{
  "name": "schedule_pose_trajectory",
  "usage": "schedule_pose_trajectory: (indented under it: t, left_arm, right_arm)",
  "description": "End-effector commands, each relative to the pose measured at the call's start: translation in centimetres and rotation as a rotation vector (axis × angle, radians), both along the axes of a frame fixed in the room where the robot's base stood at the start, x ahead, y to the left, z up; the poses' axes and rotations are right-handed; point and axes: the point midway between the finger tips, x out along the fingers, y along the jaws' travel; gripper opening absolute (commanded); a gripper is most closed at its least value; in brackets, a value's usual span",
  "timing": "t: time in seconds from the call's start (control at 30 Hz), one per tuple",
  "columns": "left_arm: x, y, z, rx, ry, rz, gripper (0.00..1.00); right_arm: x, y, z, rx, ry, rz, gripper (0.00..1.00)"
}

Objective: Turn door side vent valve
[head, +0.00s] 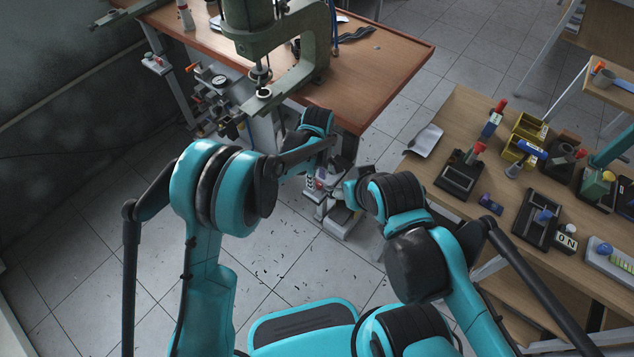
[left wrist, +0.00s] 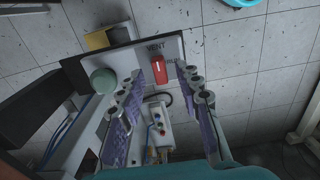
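In the left wrist view, a red valve handle (left wrist: 160,71) sits on a pale panel (left wrist: 134,58) under the word VENT. A second label beside it is partly hidden. My left gripper (left wrist: 162,78) is open, with its purple-padded fingers apart on either side of the handle. Nothing is held, and I cannot tell how near the fingertips are to the panel. In the head view, my arms largely hide the valve area beside the bench. My right arm also reaches there, but its fingers cannot be made out.
A round green knob (left wrist: 103,81) sits left of the handle. A pale box with coloured buttons (left wrist: 158,142) shows below. The press (head: 320,50) stands on the left bench (head: 395,65). A right-hand table (head: 430,172) carries several devices. Tiled floor lies open between.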

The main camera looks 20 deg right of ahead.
Motion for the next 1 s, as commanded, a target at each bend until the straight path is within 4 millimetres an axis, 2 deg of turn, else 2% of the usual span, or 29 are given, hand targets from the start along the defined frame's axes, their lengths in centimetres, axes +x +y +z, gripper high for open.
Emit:
schedule_pose_trajectory:
  t: [0.13, 0.4, 0.43, 0.5, 0.57, 1.0]
  left_arm:
    - [-0.01, 0.03, -1.29, 0.000, 0.000, 0.000, 0.34]
    - [0.00, 0.04, -1.39, 0.000, 0.000, 0.000, 0.34]
    - [0.00, 0.04, -1.39, 0.000, 0.000, 0.000, 0.32]
    - [0.00, 0.03, -1.38, -0.001, -0.001, 0.000, 0.13]
    - [0.00, 0.04, -1.38, 0.000, 0.000, 0.000, 0.00]
    - [0.00, 0.04, -1.40, 0.000, 0.000, -0.042, 0.00]
  right_arm:
    - [0.00, 0.00, -0.49, 0.000, 0.000, 0.000, 0.66]
    - [0.00, 0.00, -0.45, 0.000, 0.000, 0.000, 0.66]
    - [0.00, 0.00, -0.45, 0.000, 0.000, 0.000, 0.66]
    - [0.00, 0.00, -0.45, 0.000, 0.000, 0.000, 0.66]
    - [0.00, 0.00, -0.45, 0.000, 0.000, 0.000, 0.66]
    - [0.00, 0.00, -0.53, 0.000, 0.000, 0.000, 0.66]
